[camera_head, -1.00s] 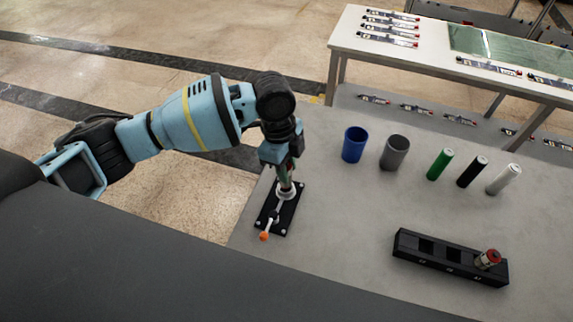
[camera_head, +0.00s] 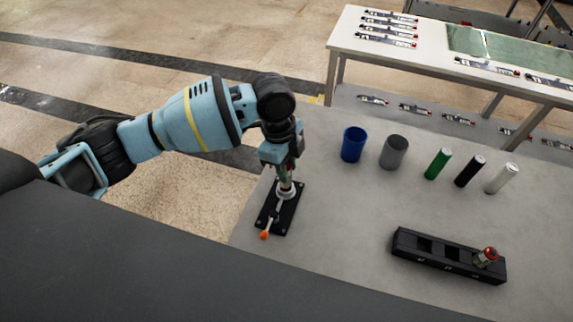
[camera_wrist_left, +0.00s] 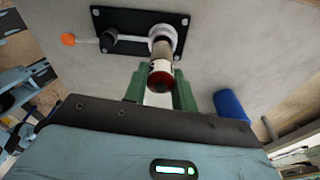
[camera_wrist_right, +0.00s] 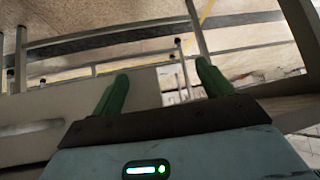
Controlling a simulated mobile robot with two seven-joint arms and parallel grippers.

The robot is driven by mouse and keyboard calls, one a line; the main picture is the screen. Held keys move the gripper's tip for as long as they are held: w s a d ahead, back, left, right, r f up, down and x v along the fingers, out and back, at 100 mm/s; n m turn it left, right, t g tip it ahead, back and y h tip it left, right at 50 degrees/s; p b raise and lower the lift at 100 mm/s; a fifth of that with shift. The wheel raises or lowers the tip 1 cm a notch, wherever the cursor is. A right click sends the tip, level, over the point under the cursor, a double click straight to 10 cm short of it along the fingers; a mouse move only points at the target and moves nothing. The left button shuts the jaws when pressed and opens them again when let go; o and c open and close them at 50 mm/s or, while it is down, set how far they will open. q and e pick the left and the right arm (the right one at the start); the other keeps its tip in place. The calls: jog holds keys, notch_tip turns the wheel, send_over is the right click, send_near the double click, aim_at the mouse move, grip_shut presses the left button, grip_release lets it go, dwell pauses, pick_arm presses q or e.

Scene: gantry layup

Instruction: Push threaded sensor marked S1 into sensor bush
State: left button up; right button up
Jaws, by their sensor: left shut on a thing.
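My left gripper (camera_head: 286,171) points down over the black plate, with its green fingers shut on a threaded sensor. In the left wrist view this sensor (camera_wrist_left: 161,78) is a metal cylinder with a dark red end towards the camera. Its far end meets the whitish sensor bush (camera_wrist_left: 166,35), in line with it; how deep it sits I cannot tell. The bush also shows in the head view (camera_head: 286,194). The S1 mark is not readable. My right gripper (camera_wrist_right: 163,86) shows only in its own wrist view, fingers apart and empty.
The black plate (camera_head: 270,221) carries an orange-tipped lever (camera_head: 265,235). A black rack (camera_head: 425,261) holds another red-topped sensor (camera_head: 486,257). The table middle is clear.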

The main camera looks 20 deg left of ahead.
pick_arm(q)
jog(key=shift+f, duration=1.45)
jog(key=o, duration=1.1)
jog(key=r, duration=0.5)
jog(key=a+r, duration=0.1)
jog(key=r, duration=0.1)
jog(key=shift+w+r, duration=0.1)
jog(key=shift+r, duration=0.15)
jog(key=shift+f, duration=0.1)
